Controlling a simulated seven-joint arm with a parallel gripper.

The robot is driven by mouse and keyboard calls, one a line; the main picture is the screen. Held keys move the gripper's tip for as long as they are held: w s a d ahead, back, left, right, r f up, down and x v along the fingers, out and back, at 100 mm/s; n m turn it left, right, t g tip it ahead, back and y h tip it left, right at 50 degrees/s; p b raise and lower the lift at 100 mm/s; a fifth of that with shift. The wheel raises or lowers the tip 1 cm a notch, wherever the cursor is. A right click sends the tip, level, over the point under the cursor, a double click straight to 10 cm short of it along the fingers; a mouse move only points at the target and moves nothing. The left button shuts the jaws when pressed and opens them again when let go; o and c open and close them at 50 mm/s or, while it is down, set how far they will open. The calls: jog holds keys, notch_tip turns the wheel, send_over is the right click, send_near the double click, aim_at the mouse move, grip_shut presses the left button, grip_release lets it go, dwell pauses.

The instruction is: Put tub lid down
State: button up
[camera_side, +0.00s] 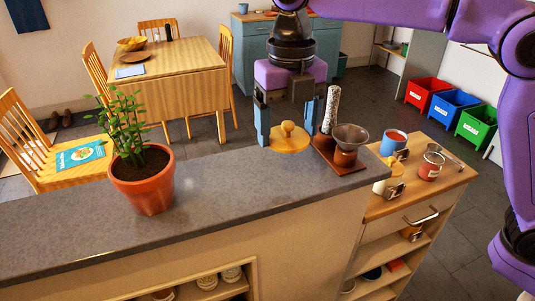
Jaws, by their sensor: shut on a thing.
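The tub lid (289,142) is a round, flat yellow-tan disc with a small knob on top. My gripper (288,131) is above the grey counter with its two blue fingers pointing down, one on each side of the knob. It is shut on the lid. The lid looks level, at or just above the counter surface; I cannot tell whether it touches. No tub is clearly seen under it. A cream tub-like container (381,184) stands on the lower wooden top to the right.
A brown stand with a grey funnel (351,137) and a speckled cylinder (330,109) is close right of the lid. A potted plant (143,182) stands at the left. The grey counter (225,180) between is clear. Mugs (393,142) and (431,163) stand on the wooden top.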

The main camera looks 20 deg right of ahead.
send_over(268, 171)
notch_tip(268, 171, down, 4)
jog(key=shift+s+d+f, duration=0.1)
jog(key=shift+f, duration=1.75)
jog(key=shift+f, duration=0.1)
jog(key=o, duration=0.9)
jog(key=shift+o, duration=0.2)
notch_tip(268, 171, up, 12)
